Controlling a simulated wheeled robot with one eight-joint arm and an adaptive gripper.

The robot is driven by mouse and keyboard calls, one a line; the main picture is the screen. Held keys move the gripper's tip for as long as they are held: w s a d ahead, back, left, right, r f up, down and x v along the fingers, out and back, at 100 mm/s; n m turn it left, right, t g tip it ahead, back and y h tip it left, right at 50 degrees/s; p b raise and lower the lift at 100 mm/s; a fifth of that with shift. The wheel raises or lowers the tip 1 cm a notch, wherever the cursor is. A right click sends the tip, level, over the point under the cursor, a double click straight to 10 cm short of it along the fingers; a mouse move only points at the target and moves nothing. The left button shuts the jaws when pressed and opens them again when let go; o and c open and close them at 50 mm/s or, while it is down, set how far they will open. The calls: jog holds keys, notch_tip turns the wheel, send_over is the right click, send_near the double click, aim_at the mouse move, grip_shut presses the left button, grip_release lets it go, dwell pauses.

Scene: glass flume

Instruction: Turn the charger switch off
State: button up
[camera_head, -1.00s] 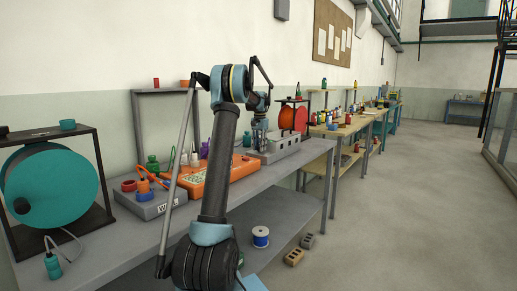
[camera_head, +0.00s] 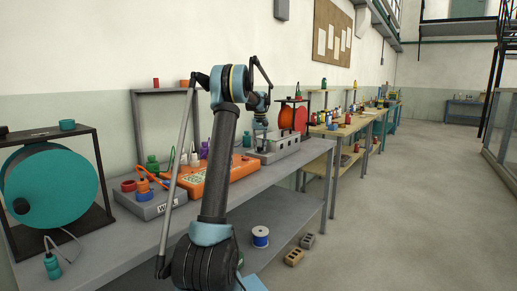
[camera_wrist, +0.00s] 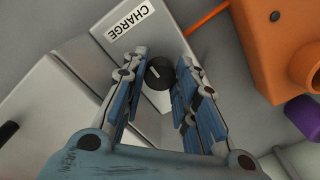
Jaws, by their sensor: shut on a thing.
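The charger (camera_head: 291,145) is a grey metal box at the right end of the near bench. In the wrist view its white "CHARGE" label (camera_wrist: 128,20) shows upside down. The charger switch is a round black knob (camera_wrist: 160,73) with a light pointer line, on the grey face below the label. My gripper (camera_wrist: 160,66) has its two blue-grey fingers on either side of the knob and is shut on it. In the head view my gripper (camera_head: 261,141) points down over the charger's left part; the knob is hidden there.
An orange device (camera_head: 213,180) lies left of the charger; its orange housing (camera_wrist: 270,45) and a purple object (camera_wrist: 302,112) show near my right finger. A "W" box (camera_head: 155,205) and a teal reel (camera_head: 55,188) stand further left. The floor at right is clear.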

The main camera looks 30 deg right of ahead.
jog(key=shift+n, duration=0.3)
jog(key=o, duration=0.8)
notch_tip(320, 180, up, 12)
dwell(0.5)
dwell(0.5)
